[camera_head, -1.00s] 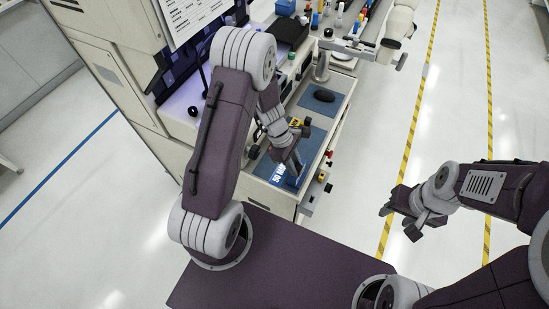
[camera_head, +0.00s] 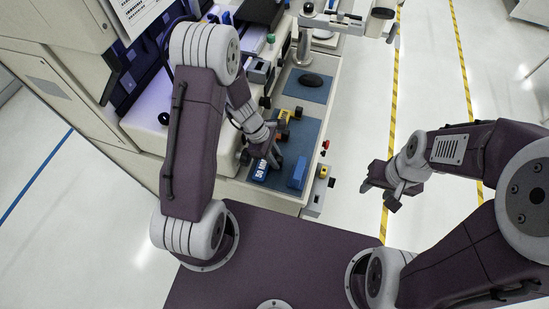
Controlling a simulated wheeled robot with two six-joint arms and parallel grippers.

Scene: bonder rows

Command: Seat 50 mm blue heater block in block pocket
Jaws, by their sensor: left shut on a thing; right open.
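A blue block with a white "50 MM" label (camera_head: 259,171) is at the lower left of the blue mat on the bench. My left gripper (camera_head: 270,160) reaches down over it and is shut on it; the dark fingers hide its upper right part. I cannot tell whether the block touches the surface below. A second, plain blue block (camera_head: 297,175) stands just to the right, apart from the gripper. I cannot make out the block pocket. My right gripper (camera_head: 381,190) is open and empty, over the floor right of the bench.
A yellow and black item (camera_head: 288,114) lies behind the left gripper. A dark oval object (camera_head: 312,80) rests on a farther blue mat. The tall cream machine (camera_head: 50,85) stands close on the left. Floor with yellow-black tape (camera_head: 391,130) is free on the right.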

